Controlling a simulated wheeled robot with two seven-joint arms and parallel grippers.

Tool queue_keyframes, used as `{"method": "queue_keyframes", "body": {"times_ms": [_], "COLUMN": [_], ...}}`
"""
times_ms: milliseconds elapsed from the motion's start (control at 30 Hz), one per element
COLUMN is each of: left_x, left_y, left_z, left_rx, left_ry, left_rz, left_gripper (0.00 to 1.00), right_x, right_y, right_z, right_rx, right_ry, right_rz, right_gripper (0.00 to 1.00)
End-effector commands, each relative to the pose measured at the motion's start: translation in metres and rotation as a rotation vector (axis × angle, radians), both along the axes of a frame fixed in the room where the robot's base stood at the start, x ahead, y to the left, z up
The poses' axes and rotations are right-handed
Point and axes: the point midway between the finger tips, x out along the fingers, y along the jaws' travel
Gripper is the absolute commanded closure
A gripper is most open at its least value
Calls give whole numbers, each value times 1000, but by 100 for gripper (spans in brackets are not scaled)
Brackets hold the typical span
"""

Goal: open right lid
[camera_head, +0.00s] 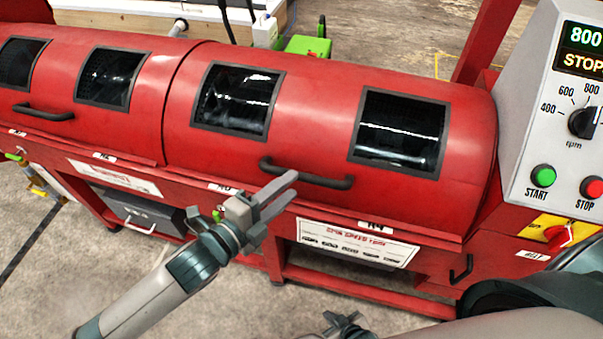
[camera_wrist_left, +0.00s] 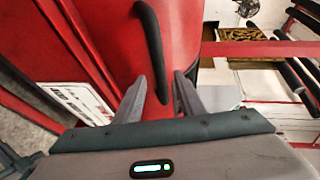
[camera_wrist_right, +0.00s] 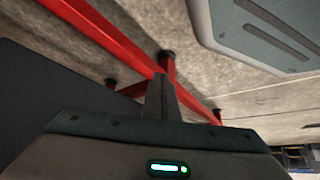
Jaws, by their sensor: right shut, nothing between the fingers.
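The right lid (camera_head: 312,105) is a red curved cover with two dark windows, and it is down. Its black bar handle (camera_head: 312,179) runs along its front lower edge. My left gripper (camera_head: 289,186) is open just in front of and below the handle in the head view. In the left wrist view, the handle (camera_wrist_left: 151,45) runs from the top down to the gap between the open fingers, which are not closed on it. My right gripper (camera_head: 345,322) is low at the bottom edge of the head view; the right wrist view (camera_wrist_right: 162,85) shows its fingers together and empty.
The left lid (camera_head: 150,75) is also down, with its own handle (camera_head: 44,113). A grey control box (camera_head: 560,110) with a dial, START and STOP buttons stands at the right. A red frame bar (camera_wrist_right: 105,28) is near my right gripper. Concrete floor lies in front.

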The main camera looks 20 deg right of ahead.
Motion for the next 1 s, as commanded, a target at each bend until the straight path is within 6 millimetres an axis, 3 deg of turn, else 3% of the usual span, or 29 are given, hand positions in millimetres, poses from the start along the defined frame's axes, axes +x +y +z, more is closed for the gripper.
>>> {"method": "queue_keyframes", "body": {"times_ms": [300, 767, 800, 933, 1000], "left_x": [25, 30, 30, 30, 30], "left_y": [-38, -46, -46, -46, -46], "left_z": [-8, -11, -11, -11, -11], "left_rx": [-1, 0, 0, 0, 0], "left_ry": [1, 0, 0, 0, 0], "left_rz": [0, 0, 0, 0, 0], "left_gripper": [64, 64, 67, 98, 100], "right_x": [6, 11, 10, 6, 3], "right_y": [7, 11, 11, 11, 11], "right_z": [7, 8, 8, 7, 6], "right_rx": [14, 19, 19, 18, 19], "right_ry": [-38, -51, -49, -43, -40], "right_rz": [4, 6, 6, 6, 6], "right_gripper": [100, 100, 100, 100, 100]}}
